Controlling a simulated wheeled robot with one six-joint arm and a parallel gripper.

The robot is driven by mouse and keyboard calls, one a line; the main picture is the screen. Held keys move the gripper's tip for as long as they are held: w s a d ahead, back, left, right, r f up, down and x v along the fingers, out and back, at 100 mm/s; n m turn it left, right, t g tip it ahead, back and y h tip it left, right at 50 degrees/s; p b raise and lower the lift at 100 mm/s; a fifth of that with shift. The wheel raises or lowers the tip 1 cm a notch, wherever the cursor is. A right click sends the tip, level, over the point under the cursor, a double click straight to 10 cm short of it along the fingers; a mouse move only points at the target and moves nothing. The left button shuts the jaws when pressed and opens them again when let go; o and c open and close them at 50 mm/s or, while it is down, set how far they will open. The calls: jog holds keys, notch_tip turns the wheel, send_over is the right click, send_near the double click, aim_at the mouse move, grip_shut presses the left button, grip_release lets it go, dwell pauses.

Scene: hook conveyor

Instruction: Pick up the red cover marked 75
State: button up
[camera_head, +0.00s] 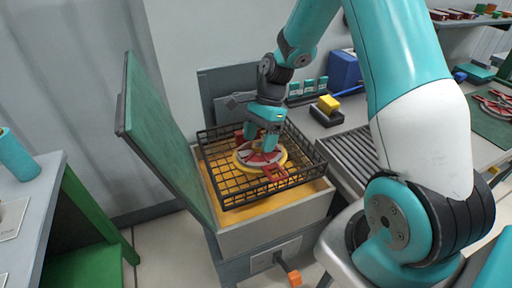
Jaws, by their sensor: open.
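A black wire basket (230,204) sits in the top of an open grey box with a yellow inside. In it lies a round red and white piece (258,158) on a yellow disc, with another red part (275,173) at its front right edge. No number 75 can be read on any red piece, so I cannot tell which is the marked cover. My gripper (261,142) points down over the round piece, open, with its fingertips close above or at it. I cannot tell whether they touch. The gripper hides the back of that piece.
The box's raised green lid (160,125) stands along the left of the basket. The basket's wire walls surround my gripper. Another table (22,200) stands at left.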

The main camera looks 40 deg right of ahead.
jog(key=shift+s+a+f, duration=0.1)
jog(key=shift+a+f, duration=0.05)
jog(key=shift+f, duration=0.15)
grip_shut()
jog(key=shift+r, duration=0.15)
